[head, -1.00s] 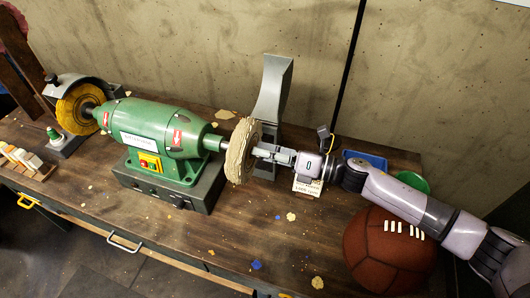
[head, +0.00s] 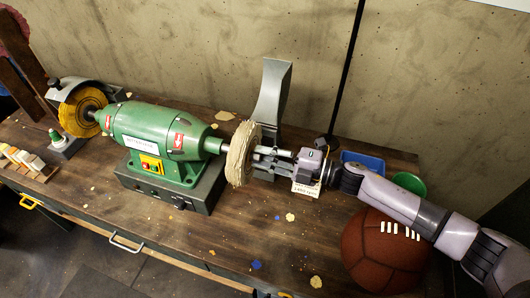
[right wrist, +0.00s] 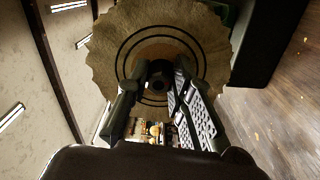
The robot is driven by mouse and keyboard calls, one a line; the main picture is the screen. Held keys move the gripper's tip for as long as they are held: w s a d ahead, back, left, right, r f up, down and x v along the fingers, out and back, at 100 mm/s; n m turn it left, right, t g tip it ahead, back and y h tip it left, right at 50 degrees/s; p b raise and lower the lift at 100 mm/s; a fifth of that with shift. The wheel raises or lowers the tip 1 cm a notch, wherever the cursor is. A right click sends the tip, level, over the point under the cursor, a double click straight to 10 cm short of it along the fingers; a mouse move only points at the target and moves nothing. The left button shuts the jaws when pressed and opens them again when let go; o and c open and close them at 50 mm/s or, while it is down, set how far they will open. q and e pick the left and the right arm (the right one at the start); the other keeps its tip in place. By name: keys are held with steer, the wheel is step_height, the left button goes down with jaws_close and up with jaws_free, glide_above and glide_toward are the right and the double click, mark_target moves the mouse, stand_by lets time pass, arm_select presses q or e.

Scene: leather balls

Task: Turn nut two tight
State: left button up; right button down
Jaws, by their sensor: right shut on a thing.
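The green polishing machine (head: 160,140) stands on the bench with a pale cloth wheel (head: 240,154) on its right shaft end. My right gripper (head: 264,158) reaches in from the right to the middle of this wheel. In the right wrist view the wheel (right wrist: 112,50) fills the upper middle, and my right gripper (right wrist: 158,82) has a finger on each side of a small dark nut (right wrist: 160,72) at its centre. The gripper is shut on this nut, which the fingers partly hide. A yellow wheel (head: 80,108) is on the machine's left end. My left gripper is out of view.
A grey upright hood (head: 270,92) stands behind the pale wheel. A brown leather ball (head: 375,252) lies under my right arm. A blue tray (head: 362,162), a green dish (head: 410,183) and a small label card (head: 306,189) are near the arm. The front bench top is mostly clear.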

steer(key=shift+f+m+p, duration=0.1)
steer(key=shift+m+p, duration=0.4)
steer(key=shift+m, duration=1.5)
steer(key=c, duration=1.4)
jaws_free()
steer(key=v, duration=1.2)
steer(key=shift+d+m, duration=0.1)
steer(key=shift+m, duration=0.2)
